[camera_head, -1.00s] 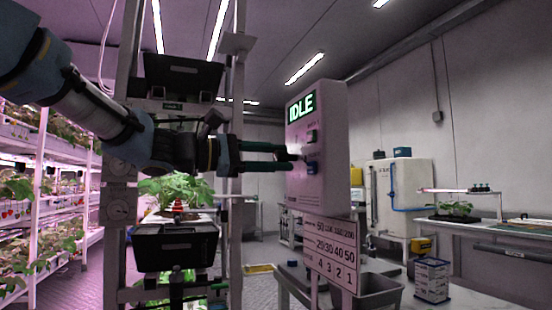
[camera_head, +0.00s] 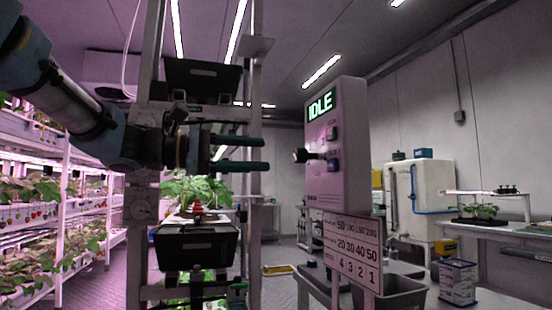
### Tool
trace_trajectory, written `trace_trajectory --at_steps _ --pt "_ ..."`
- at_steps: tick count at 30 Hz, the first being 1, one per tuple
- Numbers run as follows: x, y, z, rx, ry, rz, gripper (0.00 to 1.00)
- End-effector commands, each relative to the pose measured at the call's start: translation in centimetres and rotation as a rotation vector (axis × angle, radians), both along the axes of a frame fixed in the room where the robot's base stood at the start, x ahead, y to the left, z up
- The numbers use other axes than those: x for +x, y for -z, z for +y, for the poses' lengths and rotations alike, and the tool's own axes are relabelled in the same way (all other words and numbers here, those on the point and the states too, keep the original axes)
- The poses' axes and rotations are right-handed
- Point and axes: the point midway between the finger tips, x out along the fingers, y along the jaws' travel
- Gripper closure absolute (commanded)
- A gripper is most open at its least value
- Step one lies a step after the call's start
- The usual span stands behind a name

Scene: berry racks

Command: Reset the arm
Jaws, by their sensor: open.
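My arm comes in from the upper left, and my gripper (camera_head: 266,154) points right in front of the metal rack post. Its two dark green fingers are parallel, apart and empty. A pale control box (camera_head: 345,165) stands to the right, with a lit green display (camera_head: 320,106) reading "IDLE". A dark knob (camera_head: 301,155) sticks out of its front, with small buttons near it. A visible gap lies between my fingertips and the knob.
A dark bin (camera_head: 197,248) and a leafy plant (camera_head: 197,190) sit on the rack below my gripper. A numbered sign (camera_head: 346,254) hangs below the control box. Berry racks (camera_head: 50,200) line the left. A white tank (camera_head: 420,200) stands back right.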

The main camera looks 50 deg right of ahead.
Motion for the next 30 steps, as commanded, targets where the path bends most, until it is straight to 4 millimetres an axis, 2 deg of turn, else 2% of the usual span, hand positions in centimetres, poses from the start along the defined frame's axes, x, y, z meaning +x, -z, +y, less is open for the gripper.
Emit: trace_trajectory --at_steps 6,24,27,29,30 --pt "1.0 0.0 1.4 0.0 -0.001 0.0 0.32" --pt "1.0 0.1 1.4 0.002 -0.001 -0.001 0.32" --pt "1.8 1.4 1.7 0.032 -0.023 -0.024 0.32" --pt "2.9 3.3 2.1 0.073 -0.052 -0.054 0.32" --pt "3.8 4.9 2.6 0.11 -0.076 -0.083 0.32"
